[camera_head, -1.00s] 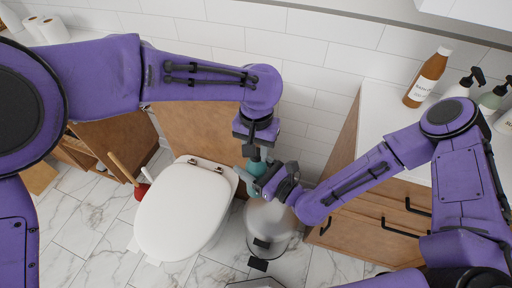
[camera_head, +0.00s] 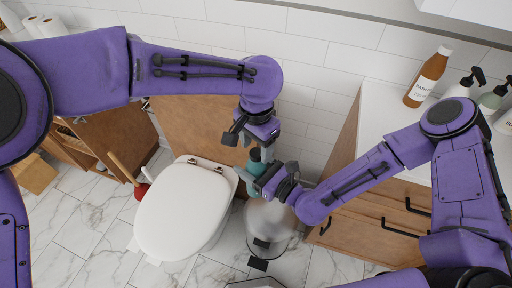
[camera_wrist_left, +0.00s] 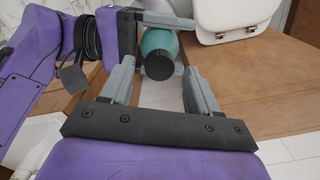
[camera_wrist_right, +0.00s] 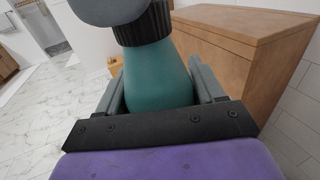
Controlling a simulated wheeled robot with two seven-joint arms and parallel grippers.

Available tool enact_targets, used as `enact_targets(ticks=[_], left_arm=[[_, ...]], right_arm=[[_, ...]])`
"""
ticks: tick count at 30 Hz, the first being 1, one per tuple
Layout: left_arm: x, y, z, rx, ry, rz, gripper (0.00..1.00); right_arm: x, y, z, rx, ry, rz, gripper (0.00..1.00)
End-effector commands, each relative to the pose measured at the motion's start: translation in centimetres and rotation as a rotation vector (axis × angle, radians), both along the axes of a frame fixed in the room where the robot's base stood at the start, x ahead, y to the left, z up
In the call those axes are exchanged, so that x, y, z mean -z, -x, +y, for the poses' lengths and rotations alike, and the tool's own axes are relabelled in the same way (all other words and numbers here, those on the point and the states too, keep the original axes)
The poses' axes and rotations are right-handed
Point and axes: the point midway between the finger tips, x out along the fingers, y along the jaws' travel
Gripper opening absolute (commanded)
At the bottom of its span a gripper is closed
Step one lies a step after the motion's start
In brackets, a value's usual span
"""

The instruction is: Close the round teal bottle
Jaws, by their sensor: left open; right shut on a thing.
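The round teal bottle (camera_head: 254,168) is upright in my right gripper (camera_head: 262,180), between the toilet and the counter. A black ribbed cap (camera_wrist_right: 145,24) sits on its neck; whether it is screwed tight I cannot tell. In the right wrist view the bottle body (camera_wrist_right: 155,78) is between both fingers. My left gripper (camera_head: 252,143) is open just above the cap. In the left wrist view the cap (camera_wrist_left: 159,65) shows between the spread left fingers (camera_wrist_left: 160,84), with visible gaps on both sides. A grey rounded shape at the top of the right wrist view partly hides the cap.
A white toilet (camera_head: 185,210) with its lid down is at the left. A trash bin (camera_head: 272,228) stands on the floor below my right gripper. A counter (camera_head: 385,115) with several bottles is at the right. The tiled wall is behind.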

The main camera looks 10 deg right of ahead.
Motion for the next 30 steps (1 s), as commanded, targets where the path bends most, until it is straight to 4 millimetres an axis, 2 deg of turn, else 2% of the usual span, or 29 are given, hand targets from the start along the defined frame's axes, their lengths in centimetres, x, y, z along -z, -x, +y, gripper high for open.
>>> enact_targets(ticks=[3,6,14,15,16,22,30], left_arm=[[-1.9,-0.1,0.0,-0.001,0.002,-0.003,0.60],[-2.8,0.0,0.0,0.000,0.001,-0.002,0.60],[-3.1,0.0,0.0,0.000,0.000,0.000,0.60],[-3.1,0.0,0.0,0.000,0.001,0.001,0.56],[-3.3,0.0,0.0,-0.002,0.001,0.000,0.56],[-6.4,-0.1,0.0,-0.034,0.003,0.000,0.56],[-6.5,0.0,0.0,-0.037,0.000,0.000,0.56]], right_arm=[[-0.1,0.0,0.0,0.000,-0.001,-0.002,0.00],[-0.1,0.0,0.0,0.000,-0.001,-0.002,0.00],[-0.1,0.0,0.0,0.000,-0.001,-0.002,0.00],[-0.1,0.0,0.0,0.000,-0.001,-0.002,0.00],[-0.1,0.0,0.0,0.000,-0.001,-0.002,0.00],[-0.1,0.0,0.0,0.000,-0.001,-0.002,0.00],[-0.1,0.0,0.0,0.000,-0.001,-0.002,0.00]])
